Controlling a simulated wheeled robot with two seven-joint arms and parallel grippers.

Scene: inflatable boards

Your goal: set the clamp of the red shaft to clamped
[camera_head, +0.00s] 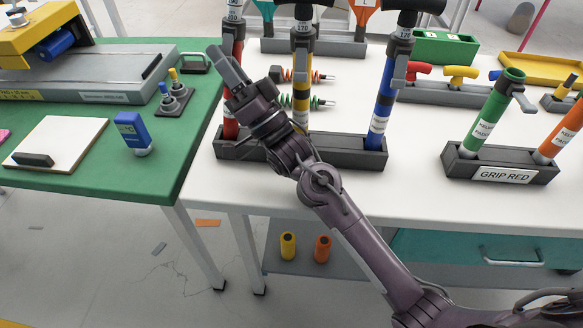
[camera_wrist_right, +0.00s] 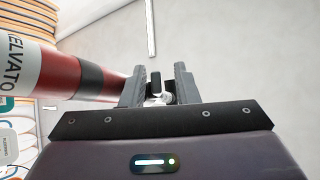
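The red shaft (camera_head: 231,122) stands upright in the left end of a dark rack (camera_head: 345,152), beside a yellow-banded shaft (camera_head: 301,112) and a blue shaft (camera_head: 382,112). In the right wrist view the red shaft (camera_wrist_right: 95,78) lies just left of the fingers. My right gripper (camera_wrist_right: 160,85) is open there, with a small dark and silver piece, perhaps the clamp lever, between its fingers. I cannot tell the clamp's setting. My left gripper is not in view.
A green table (camera_head: 95,185) with several items stands left. The white tabletop (camera_head: 300,193) in front of the nearer rack is free.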

